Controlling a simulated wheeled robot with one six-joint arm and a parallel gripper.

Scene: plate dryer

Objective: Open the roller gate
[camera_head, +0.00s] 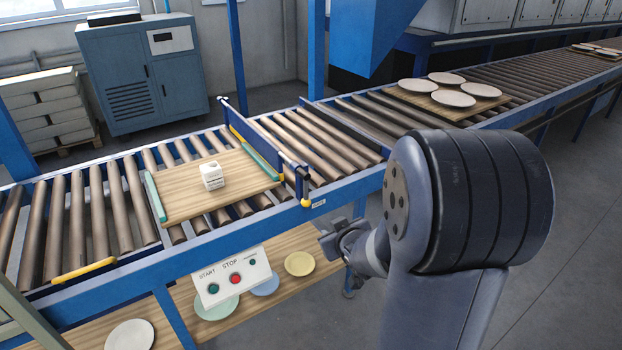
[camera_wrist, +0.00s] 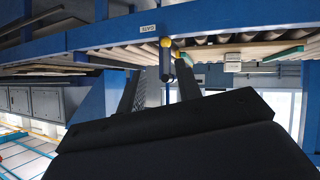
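The roller gate (camera_head: 262,152) is a low blue barrier standing upright across the roller conveyor, with yellow parts along it. A short dark handle with a yellow ball (camera_head: 305,202) hangs at its near end by the front rail. In the wrist view, the handle (camera_wrist: 166,62) with its yellow ball shows near a GATE label on the blue rail. My gripper (camera_head: 328,240) is below and slightly right of the handle. In the wrist view, my gripper (camera_wrist: 156,80) has its fingers spread, with the handle seen between the tips; whether it touches them I cannot tell.
A wooden board (camera_head: 185,203) with teal edges and a white block (camera_head: 212,175) lies left of the gate. A START/STOP panel (camera_head: 231,276) hangs below the front rail. Plates on a board (camera_head: 421,97) sit farther right. A yellow bar (camera_head: 84,270) lies at the near left.

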